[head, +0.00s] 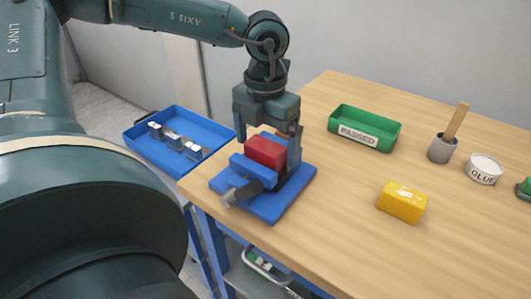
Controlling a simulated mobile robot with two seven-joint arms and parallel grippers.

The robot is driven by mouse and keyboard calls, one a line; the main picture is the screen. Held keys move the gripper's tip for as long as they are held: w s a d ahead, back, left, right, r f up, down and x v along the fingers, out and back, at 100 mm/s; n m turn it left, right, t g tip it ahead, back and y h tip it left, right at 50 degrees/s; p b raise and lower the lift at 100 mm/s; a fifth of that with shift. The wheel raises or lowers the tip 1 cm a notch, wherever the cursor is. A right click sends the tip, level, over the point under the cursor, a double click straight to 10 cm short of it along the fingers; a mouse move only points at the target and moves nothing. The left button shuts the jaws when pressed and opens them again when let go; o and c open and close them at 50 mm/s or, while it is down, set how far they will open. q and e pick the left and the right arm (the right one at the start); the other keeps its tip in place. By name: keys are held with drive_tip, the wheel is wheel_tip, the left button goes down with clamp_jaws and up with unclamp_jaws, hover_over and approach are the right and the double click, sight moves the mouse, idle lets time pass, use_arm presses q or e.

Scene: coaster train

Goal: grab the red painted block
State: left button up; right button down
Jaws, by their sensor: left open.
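The red painted block (266,152) sits in a blue vise (266,207) at the near left corner of the wooden table. My left gripper (268,139) is right above the block, pointing down and open. One finger is at the block's left side and the other at its right. I cannot tell whether the fingers touch the block. The block's lower part is hidden by the vise's front jaw. My right gripper is not in view.
A blue tray (139,133) with several metal pieces lies left of the vise. A green tray marked PASSED (391,137), a yellow block (402,202), a grey cup (441,149) with a wooden stick and a glue jar (484,170) stand to the right. The table between is clear.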

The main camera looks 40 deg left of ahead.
use_arm(q)
drive_tip(key=shift+c, duration=0.2)
drive_tip(key=shift+r, duration=0.1)
drive_tip(key=c, duration=1.4)
